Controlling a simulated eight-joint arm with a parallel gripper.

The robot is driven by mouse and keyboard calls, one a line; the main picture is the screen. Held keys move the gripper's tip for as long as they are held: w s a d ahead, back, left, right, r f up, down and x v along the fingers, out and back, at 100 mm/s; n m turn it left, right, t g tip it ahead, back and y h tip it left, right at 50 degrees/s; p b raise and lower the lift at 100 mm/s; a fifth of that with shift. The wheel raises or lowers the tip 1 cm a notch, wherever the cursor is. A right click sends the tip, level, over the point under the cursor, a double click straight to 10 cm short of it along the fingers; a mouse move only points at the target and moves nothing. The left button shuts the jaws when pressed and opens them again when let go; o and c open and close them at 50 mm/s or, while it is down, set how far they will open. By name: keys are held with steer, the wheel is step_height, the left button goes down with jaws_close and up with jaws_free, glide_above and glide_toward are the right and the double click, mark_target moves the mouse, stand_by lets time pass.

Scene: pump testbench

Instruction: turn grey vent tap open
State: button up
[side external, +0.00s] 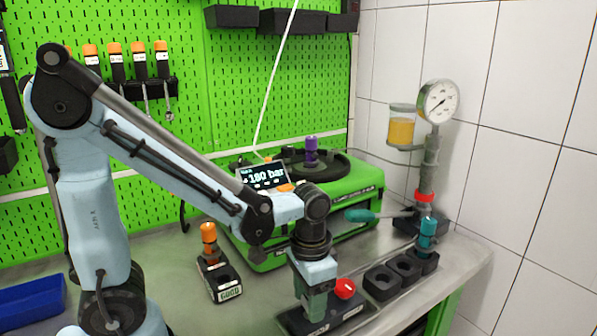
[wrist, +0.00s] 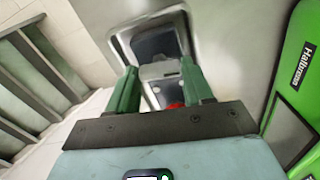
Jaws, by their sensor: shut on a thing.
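My gripper (side external: 315,308) points down over a black base block (side external: 338,318) at the front of the bench. Its green fingers show in the wrist view (wrist: 161,78) on both sides of a small grey piece (wrist: 160,70), which looks like the grey vent tap, and are shut on it. In the side view the fingers hide this piece. A red knob (side external: 345,288) stands on the same block, just right of the fingers. In the wrist view only a bit of red shows between the fingers. The tap's angle cannot be read clearly.
A green test machine (side external: 330,215) with a display reading 180 bar (side external: 264,175) stands behind. An orange-topped part sits in a black holder (side external: 226,282) to the left. A teal-topped part (side external: 427,233) and black sockets (side external: 383,282) stand right, before a gauge column (side external: 430,165).

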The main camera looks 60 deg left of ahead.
steer(key=shift+n, duration=0.7)
steer(key=o, duration=1)
steer(key=shift+o, duration=0.2)
steer(key=shift+r, duration=0.15)
step_height(320, 180, up, 12)
